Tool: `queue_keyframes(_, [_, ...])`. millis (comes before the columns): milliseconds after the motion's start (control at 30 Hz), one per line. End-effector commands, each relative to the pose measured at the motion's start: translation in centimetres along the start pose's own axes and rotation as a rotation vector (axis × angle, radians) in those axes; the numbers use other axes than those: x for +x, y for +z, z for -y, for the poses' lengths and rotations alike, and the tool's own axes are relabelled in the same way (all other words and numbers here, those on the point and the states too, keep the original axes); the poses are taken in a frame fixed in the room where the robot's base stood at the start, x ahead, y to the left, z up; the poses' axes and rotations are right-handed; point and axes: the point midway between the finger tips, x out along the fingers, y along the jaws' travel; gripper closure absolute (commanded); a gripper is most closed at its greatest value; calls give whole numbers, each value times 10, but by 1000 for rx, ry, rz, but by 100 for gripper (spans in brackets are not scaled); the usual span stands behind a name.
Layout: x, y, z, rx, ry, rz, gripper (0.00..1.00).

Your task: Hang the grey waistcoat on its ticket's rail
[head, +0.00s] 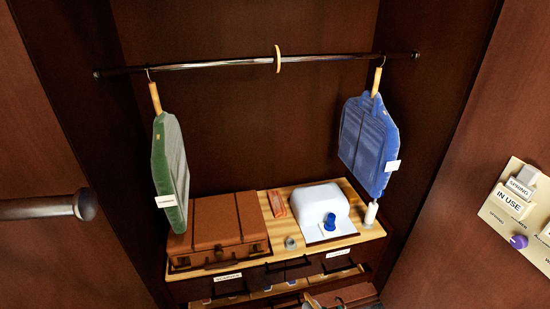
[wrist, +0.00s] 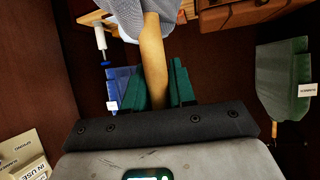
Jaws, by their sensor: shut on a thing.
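My gripper (wrist: 162,80) shows in the wrist view, its green fingers shut on a pale wooden hanger (wrist: 153,55). Grey cloth (wrist: 130,12), which looks like the grey waistcoat, hangs from this hanger at the top of the frame and is mostly cut off. I see no ticket on it. The head view shows neither my gripper nor the grey garment. A dark rail (head: 210,65) spans the wardrobe there. A green garment (head: 170,165) hangs at its left end and a blue garment (head: 369,140) at its right end, each with a white ticket.
A tan ring (head: 277,59) sits mid-rail, with bare rail either side. Below are a brown suitcase (head: 218,228) and a white rounded object (head: 320,205) on a wooden top. A round-ended dark rod (head: 50,207) juts in at left. A labelled panel (head: 515,215) is at right.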

Motion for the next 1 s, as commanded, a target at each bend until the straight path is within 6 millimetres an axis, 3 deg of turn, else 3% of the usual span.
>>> queue_keyframes(100, [-4,28,-28,9,17,2,100])
queue_keyframes(333, [-12,56,-55,19,34,-2,100])
queue_keyframes(1000, [-14,60,-59,20,36,-4,100])
